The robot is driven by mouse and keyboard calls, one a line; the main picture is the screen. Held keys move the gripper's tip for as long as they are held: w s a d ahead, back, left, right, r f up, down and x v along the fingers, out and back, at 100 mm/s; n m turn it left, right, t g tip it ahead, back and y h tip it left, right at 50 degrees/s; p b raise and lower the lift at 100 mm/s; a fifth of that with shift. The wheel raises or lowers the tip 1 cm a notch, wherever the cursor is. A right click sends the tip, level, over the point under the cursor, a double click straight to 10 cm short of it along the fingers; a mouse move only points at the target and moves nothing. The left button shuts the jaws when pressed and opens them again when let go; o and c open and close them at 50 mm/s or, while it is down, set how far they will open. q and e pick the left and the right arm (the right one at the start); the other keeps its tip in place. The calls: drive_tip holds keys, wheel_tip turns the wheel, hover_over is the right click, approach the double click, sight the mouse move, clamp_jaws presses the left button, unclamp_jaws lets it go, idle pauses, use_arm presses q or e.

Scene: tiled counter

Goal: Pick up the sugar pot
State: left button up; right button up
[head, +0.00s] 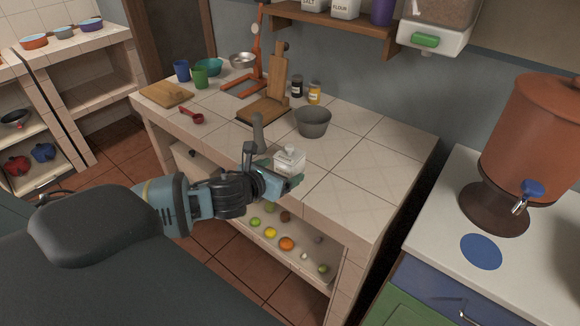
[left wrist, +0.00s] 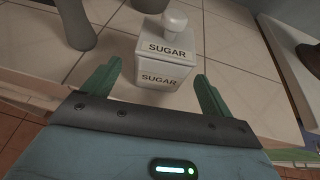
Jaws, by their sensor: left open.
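The sugar pot (head: 288,162) is a white square jar with a knobbed lid. It stands upright on the tiled counter near its front edge. In the left wrist view the sugar pot (left wrist: 163,62) shows two SUGAR labels and sits just beyond and between the fingertips. My left gripper (head: 284,186) is at the counter's front edge, close to the pot, and partly covers its lower part in the head view. Its green fingers (left wrist: 158,80) are open, one to each side of the pot's near face, with nothing held. My right gripper is in neither view.
A grey pestle (head: 258,134) stands just left of the pot, and a grey bowl (head: 313,123) is behind it. Wooden boards (head: 277,80) and cups stand farther back. The counter (head: 375,165) to the right of the pot is clear. Fruit lies on the shelf below.

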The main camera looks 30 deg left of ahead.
sight(287, 156)
use_arm(q)
drive_tip(key=shift+x, duration=2.55)
drive_tip(key=c, duration=1.3)
drive_tip(key=shift+o, duration=0.2)
drive_tip(key=shift+r, duration=0.1)
drive_tip(key=shift+r, duration=1.55)
drive_tip(key=shift+s+r, duration=0.1)
drive_tip(key=shift+r, duration=0.25)
drive_tip(key=s+d+r, duration=0.1)
drive_tip(key=s+d, duration=0.2)
drive_tip(key=s, duration=1.2)
drive_tip(key=shift+s, duration=0.25)
